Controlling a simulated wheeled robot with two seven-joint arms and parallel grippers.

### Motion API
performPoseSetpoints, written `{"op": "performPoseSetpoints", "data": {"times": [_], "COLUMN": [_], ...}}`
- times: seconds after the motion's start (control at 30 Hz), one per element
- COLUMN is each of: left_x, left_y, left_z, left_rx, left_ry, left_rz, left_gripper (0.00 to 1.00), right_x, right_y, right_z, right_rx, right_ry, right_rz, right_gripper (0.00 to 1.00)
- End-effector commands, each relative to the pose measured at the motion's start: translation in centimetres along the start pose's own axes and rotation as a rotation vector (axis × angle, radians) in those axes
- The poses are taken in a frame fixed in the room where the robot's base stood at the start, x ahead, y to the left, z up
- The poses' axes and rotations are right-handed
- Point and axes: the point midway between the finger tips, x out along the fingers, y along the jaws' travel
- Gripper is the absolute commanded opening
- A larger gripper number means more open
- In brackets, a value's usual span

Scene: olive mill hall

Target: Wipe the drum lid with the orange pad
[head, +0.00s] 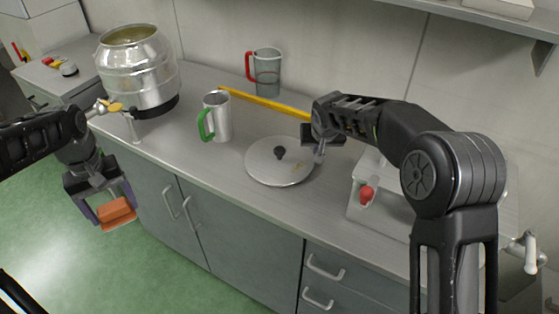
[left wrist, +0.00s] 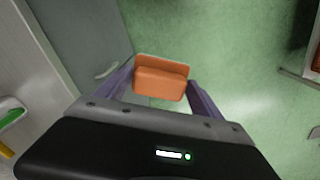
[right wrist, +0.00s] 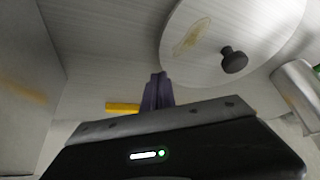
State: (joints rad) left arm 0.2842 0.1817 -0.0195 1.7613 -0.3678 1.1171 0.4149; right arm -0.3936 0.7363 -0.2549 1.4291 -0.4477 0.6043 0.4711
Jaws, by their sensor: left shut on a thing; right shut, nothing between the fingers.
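The drum lid (head: 262,170) is a round grey metal disc with a black knob (head: 280,153), lying flat on the counter. A yellowish-brown smear (right wrist: 192,36) shows on the lid (right wrist: 270,22) in the right wrist view; in the head view it is near the lid's right side. My left gripper (head: 113,212) is shut on the orange pad (head: 117,214), held over the green floor in front of the counter. The pad also shows between the fingers in the left wrist view (left wrist: 161,80). My right gripper (head: 319,157) is shut and empty, above the lid's right edge.
A metal drum (head: 139,75) with a tap stands at the counter's left end. A yellow bar (head: 262,102) lies behind. A pale box with a red knob (head: 359,207) is right.

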Motion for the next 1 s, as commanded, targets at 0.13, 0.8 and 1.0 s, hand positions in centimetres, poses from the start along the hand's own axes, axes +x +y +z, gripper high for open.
{"op": "performPoseSetpoints", "data": {"times": [0.13, 0.8, 1.0], "left_x": [0.3, 1.1, 0.4], "left_y": [0.0, 0.0, 0.0], "left_z": [0.0, 0.0, 0.0], "left_rx": [0.000, 0.000, 0.000], "left_ry": [0.000, 0.000, 0.000], "left_rz": [0.000, 0.000, 0.000], "left_gripper": [0.44, 0.44, 0.44], "right_x": [0.4, 1.1, 0.0], "right_y": [0.0, 0.0, 0.0], "right_z": [0.2, 0.6, 0.0], "right_rx": [0.000, 0.000, 0.000], "right_ry": [0.000, 0.000, 0.001], "right_rz": [0.000, 0.000, 0.000], "right_gripper": [0.00, 0.00, 0.00]}}
